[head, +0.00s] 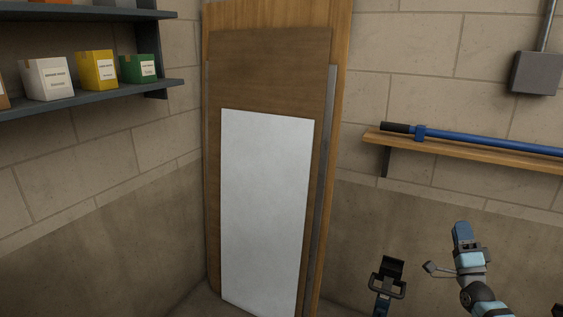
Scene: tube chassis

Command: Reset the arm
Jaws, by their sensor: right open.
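My right gripper (461,228) is in the lower right of the head view, at the end of my light blue arm that comes up from the bottom edge. It points upward and is open. I see nothing between its fingers, which show small and nearly edge-on. It appears apart from the wall and the wooden shelf behind it. My left gripper is not in view.
A wooden shelf (472,143) carries a blue bar (490,140) above my right arm. Boards and a pale panel (265,205) lean in the corner. A dark shelf (95,97) holds small boxes. A dark looped object (388,275) stands left of my arm.

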